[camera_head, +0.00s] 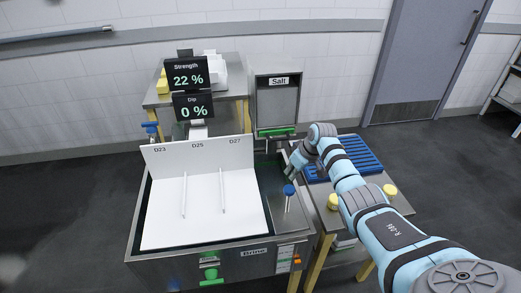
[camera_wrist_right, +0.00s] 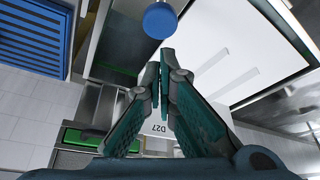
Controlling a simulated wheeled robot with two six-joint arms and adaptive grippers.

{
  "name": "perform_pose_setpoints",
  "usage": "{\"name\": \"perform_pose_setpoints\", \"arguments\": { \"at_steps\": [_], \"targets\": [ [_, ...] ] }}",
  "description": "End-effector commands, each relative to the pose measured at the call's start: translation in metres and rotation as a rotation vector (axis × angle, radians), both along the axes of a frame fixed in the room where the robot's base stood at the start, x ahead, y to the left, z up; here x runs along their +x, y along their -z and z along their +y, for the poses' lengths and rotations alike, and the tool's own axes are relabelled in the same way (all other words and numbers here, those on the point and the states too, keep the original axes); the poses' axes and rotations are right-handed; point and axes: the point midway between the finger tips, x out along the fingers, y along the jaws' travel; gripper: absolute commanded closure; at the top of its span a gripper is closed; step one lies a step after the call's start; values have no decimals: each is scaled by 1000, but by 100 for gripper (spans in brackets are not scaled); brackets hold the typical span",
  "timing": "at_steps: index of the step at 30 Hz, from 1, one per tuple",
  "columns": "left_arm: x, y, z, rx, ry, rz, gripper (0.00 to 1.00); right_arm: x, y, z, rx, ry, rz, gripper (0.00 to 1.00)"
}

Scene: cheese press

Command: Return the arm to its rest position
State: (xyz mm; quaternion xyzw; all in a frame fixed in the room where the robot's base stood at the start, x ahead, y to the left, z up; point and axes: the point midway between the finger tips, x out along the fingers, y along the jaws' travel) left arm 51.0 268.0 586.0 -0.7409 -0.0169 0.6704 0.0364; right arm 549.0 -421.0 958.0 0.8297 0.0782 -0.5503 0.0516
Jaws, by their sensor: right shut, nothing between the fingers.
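My right arm reaches in from the lower right in the head view. Its gripper (camera_head: 291,172) is over the right side of the brine tank, close to a blue-topped knob (camera_head: 289,190). In the right wrist view the gripper's two fingers (camera_wrist_right: 163,62) are together with nothing between them. The blue knob (camera_wrist_right: 160,20) shows just beyond the tips there, and I cannot tell whether they touch it. My left gripper is in neither view.
The brine tank (camera_head: 160,257) has a white divided insert (camera_head: 205,205) labelled D23, D25 and D27. A salt dispenser (camera_head: 278,105) stands behind. A blue slatted rack (camera_head: 355,158) and yellow cheeses (camera_head: 390,190) are on the right table, under my arm. Displays read Strength 22 % and Dip 0 %.

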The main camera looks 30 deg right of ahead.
Motion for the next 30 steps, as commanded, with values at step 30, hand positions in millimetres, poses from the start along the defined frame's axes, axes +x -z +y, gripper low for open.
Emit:
{"name": "perform_pose_setpoints", "arguments": {
  "at_steps": [30],
  "targets": [
    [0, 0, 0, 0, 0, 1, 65, -323, 62, 177, -114, 88, 76, 100]
  ]
}}
